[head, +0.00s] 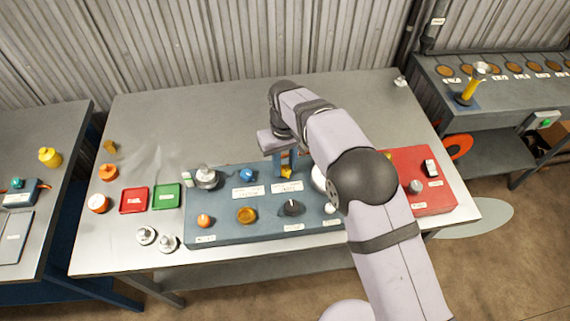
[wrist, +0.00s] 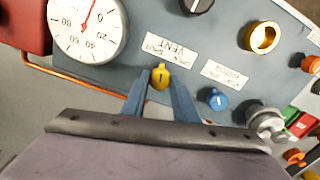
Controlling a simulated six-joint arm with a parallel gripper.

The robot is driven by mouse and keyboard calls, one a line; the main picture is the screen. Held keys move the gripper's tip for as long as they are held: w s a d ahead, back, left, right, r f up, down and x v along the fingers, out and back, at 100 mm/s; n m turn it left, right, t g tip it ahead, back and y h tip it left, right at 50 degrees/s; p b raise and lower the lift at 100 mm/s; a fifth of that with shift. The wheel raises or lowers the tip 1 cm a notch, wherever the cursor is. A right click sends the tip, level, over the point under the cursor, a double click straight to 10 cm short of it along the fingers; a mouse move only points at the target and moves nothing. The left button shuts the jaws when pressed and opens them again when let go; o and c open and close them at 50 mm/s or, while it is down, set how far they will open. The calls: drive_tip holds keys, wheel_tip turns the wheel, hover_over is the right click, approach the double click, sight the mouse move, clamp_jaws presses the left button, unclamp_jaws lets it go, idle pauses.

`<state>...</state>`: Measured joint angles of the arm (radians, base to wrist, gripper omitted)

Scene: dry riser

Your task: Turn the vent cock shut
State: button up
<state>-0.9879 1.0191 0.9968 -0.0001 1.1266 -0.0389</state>
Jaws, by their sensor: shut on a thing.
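The vent cock (wrist: 160,76) is a small yellow knob with a dark mark on its face. It stands on the blue-grey panel (head: 215,222) beside a white label (wrist: 170,47) that reads VENT, upside down in the wrist view. My gripper (wrist: 159,84) has its two blue fingers on either side of the knob and is shut on it. In the head view my gripper (head: 285,160) is over the back of the panel, with a bit of the yellow vent cock (head: 286,173) showing below the fingers.
A round gauge (wrist: 88,28) with a red needle is left of the vent cock in the wrist view. A blue knob (wrist: 217,100) and a black knob (wrist: 197,5) are close by. A red panel (head: 432,200) adjoins on the right. Red (head: 134,200) and green (head: 166,197) trays lie left.

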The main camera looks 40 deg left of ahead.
sight(285, 168)
drive_tip(key=n, duration=0.6)
drive_tip(key=shift+a, duration=0.1)
idle(0.6)
drive_tip(key=o, duration=1.1)
drive_tip(key=shift+c, duration=0.2)
drive_tip(key=shift+r, duration=0.1)
drive_tip(key=shift+r+b, duration=1.2)
drive_tip(key=shift+r, duration=2.4)
